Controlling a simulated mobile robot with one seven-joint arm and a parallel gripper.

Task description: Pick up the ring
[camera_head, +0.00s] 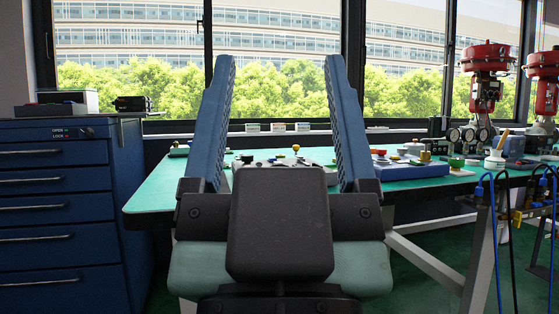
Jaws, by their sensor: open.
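My gripper (280,64) is in the middle of the view. Its two blue ridged fingers point up and away and stand wide apart, with nothing between them. Beyond it is a green-topped table (150,196) with several small parts on it. A yellow-topped knob (295,148) shows between the fingers above the dark gripper body. I cannot pick out the ring among these small parts. My gripper body and fingers hide much of the table's middle.
A blue drawer cabinet (55,205) stands at the left. A blue tray (412,170) holds small parts on the table's right. Red-topped valve actuators (487,58) and gauges stand at the far right. Blue hoses (495,215) hang at the right edge. Windows close off the back.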

